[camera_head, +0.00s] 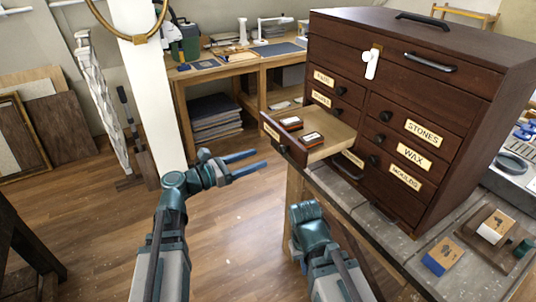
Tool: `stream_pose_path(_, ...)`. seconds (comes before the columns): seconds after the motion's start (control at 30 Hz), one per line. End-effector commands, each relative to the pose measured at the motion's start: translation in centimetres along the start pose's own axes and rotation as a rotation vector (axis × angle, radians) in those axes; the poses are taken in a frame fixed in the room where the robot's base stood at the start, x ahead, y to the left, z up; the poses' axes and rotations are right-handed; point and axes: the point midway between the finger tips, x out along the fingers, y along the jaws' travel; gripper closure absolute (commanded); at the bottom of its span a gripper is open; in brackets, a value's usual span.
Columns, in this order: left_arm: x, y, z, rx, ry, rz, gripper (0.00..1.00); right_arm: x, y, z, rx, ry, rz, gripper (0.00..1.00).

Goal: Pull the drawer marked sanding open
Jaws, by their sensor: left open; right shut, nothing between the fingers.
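The dark wooden chest (470,85) stands on a bench at the right. In its left column one drawer (335,128) is pulled out, with two small dark red blocks with pale labels inside. The label on that drawer's front (275,143) is steeply angled and I cannot read it.
A white latch piece (371,64) hangs on the chest's wide top drawer. Small blocks (443,256) lie on the bench in front of the chest. A workbench (225,68) with tools stands behind, a white post (150,90) at left. Floor between is clear.

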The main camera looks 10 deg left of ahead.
Motion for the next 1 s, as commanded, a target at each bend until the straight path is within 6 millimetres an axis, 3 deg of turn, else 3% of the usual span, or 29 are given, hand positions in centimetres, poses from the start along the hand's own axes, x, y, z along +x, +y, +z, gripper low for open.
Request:
stream_pose_path(0.2, -4.1, 0.0, 0.0, 0.000, 0.000, 0.003, 0.36, 0.0, 0.0, 0.0, 0.000, 0.000, 0.000, 1.00)
stream_pose_path(0.4, -5.9, 0.0, 0.0, 0.000, 0.000, 0.001, 0.36, 0.0, 0.0, 0.0, 0.000, 0.000, 0.000, 1.00)
stream_pose_path(1.0, -5.9, -0.4, -0.4, 0.021, 0.017, -0.013, 0.36, 0.0, 0.0, 0.0, 0.000, 0.000, 0.000, 1.00)
